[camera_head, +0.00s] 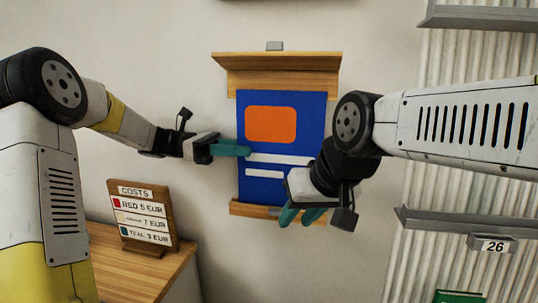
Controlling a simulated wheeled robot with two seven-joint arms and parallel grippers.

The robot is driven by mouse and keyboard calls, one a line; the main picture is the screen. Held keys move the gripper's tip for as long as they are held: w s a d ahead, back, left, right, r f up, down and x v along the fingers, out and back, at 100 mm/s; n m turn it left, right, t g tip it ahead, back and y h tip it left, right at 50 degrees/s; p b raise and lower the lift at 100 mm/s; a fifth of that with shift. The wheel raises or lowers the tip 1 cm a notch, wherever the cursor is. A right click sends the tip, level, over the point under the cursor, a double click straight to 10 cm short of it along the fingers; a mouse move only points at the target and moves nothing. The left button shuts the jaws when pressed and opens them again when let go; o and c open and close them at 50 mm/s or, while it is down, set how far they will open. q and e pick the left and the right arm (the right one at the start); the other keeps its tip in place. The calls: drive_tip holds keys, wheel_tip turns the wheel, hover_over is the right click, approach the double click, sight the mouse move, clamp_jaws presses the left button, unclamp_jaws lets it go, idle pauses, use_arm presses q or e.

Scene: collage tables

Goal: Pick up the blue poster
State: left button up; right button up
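The blue poster (252,190) hangs upright on the wall, with an orange block and two white bars on it. It sits between a wooden top rail (277,63) and a wooden bottom ledge (243,208). My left gripper (232,149) reaches its teal fingers across the poster's left edge; contact and finger gap cannot be made out. My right gripper (302,215) points down in front of the poster's lower right part, its two teal fingers apart with nothing seen between them. My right arm hides the poster's lower right corner and part of its right edge.
A wooden price sign (143,218) stands on a wooden table (130,268) at the lower left. A green object (458,297) shows at the bottom right.

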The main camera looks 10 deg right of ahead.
sight(265, 160)
use_arm(q)
drive_tip(key=x, duration=0.5)
drive_tip(key=shift+s+d+f, duration=0.15)
drive_tip(key=shift+d+f, duration=0.05)
drive_tip(key=shift+d, duration=0.15)
clamp_jaws()
